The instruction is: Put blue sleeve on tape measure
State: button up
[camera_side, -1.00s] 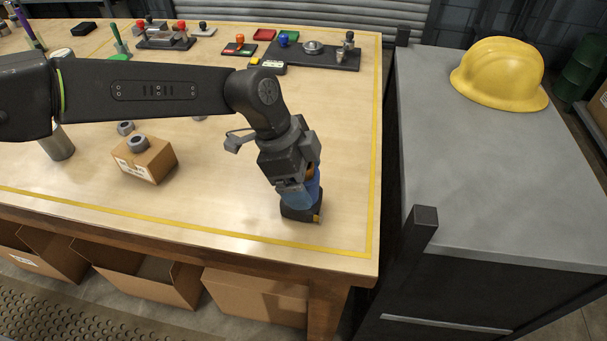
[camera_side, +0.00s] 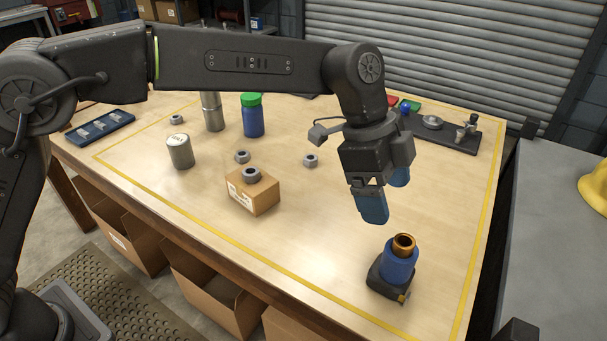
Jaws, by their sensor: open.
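The blue sleeve (camera_side: 398,268) stands upright on the dark tape measure (camera_side: 376,279), near the front right of the bench. A bronze-coloured ring or bushing (camera_side: 404,243) shows at the top of the sleeve. The tape measure has a yellow tip at its front edge. My gripper (camera_side: 387,197) is open and empty, with its blue fingers apart. It is above and behind the sleeve in the picture and does not touch it.
A cardboard box (camera_side: 253,196) with a nut (camera_side: 252,174) on it stands left of my gripper. More nuts, a metal can (camera_side: 180,152) and a green-capped blue bottle (camera_side: 253,116) stand further back. The bench around the tape measure is clear.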

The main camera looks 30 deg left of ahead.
jog(key=s+a+r+n+t+y, duration=0.1)
jog(key=s+a+r+n, duration=0.15)
jog(key=a, duration=0.45)
jog(key=s+a+r+n+t, duration=0.1)
jog(key=s+a+r+n, duration=0.15)
jog(key=a, duration=0.45)
jog(key=s+a+r+n+t+y, duration=0.1)
jog(key=s+a+r+n, duration=0.1)
jog(key=a+r+n, duration=0.3)
jog(key=s+a+f+n+t+y, duration=0.1)
jog(key=s+a+f+n, duration=0.3)
jog(key=s+a, duration=0.3)
jog(key=s+a+f+n+t+y, duration=0.1)
jog(key=s+a+f+n, duration=0.3)
jog(key=s+a, duration=0.3)
jog(key=shift+s+a+f+t, duration=0.15)
jog(key=shift+s+f+t, duration=0.2)
jog(key=shift+s, duration=0.2)
